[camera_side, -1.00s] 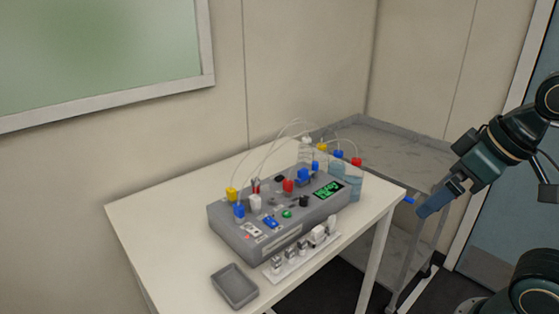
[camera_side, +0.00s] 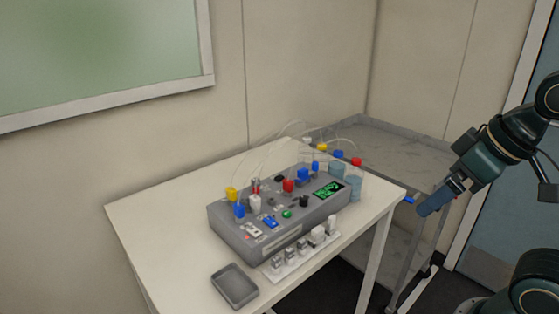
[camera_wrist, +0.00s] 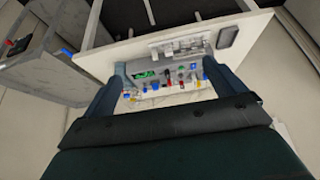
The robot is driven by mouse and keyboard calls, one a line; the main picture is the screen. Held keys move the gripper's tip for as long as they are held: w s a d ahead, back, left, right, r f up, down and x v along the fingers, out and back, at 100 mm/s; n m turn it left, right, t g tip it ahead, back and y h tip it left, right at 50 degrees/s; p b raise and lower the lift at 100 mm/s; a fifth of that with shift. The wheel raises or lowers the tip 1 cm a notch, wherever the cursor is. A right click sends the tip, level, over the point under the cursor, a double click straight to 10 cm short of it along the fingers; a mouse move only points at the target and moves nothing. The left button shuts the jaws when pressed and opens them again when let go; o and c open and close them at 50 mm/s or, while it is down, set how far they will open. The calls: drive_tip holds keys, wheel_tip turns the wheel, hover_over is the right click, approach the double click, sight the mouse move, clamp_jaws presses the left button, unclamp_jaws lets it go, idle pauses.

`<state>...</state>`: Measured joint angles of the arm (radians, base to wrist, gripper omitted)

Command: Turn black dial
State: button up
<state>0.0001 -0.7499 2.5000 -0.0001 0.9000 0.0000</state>
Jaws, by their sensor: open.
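A black dial (camera_side: 304,201) stands on the top of the grey control box (camera_side: 236,243), near the front edge and left of the green display. Another small black knob (camera_side: 280,179) is farther back on the box. My gripper (camera_side: 424,210) is off to the right of the table, well apart from the box. In the wrist view my gripper (camera_wrist: 164,66) is open and empty. Its two fingers frame the box (camera_wrist: 196,64) in the distance. The black dial is too small to pick out clearly there.
The box carries several coloured caps and a green display (camera_side: 328,190). A white strip with several fittings (camera_side: 283,269) and a grey tray (camera_side: 234,287) lie in front. A grey cart (camera_side: 385,146) stands behind the table.

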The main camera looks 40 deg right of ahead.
drive_tip(key=shift+w+r, duration=0.15)
drive_tip(key=c, duration=0.7)
drive_tip(key=shift+w+r, duration=0.15)
drive_tip(key=shift+w, duration=0.15)
drive_tip(key=c, duration=0.3)
drive_tip(key=w+r+m+g, duration=0.2)
drive_tip(key=w+r+m, duration=0.15)
drive_tip(key=w, duration=0.45)
drive_tip(key=shift+c, duration=0.2)
drive_tip(key=m+g, duration=0.4)
drive_tip(key=m, duration=0.5)
hover_over(304, 197)
wheel_tip(304, 197, down, 8)
drive_tip(key=f, duration=0.1)
drive_tip(key=shift+a+r, duration=0.2)
drive_tip(key=shift+r, duration=0.05)
drive_tip(key=shift+f, duration=0.15)
wheel_tip(304, 197, down, 14)
drive_tip(key=shift+r, duration=0.25)
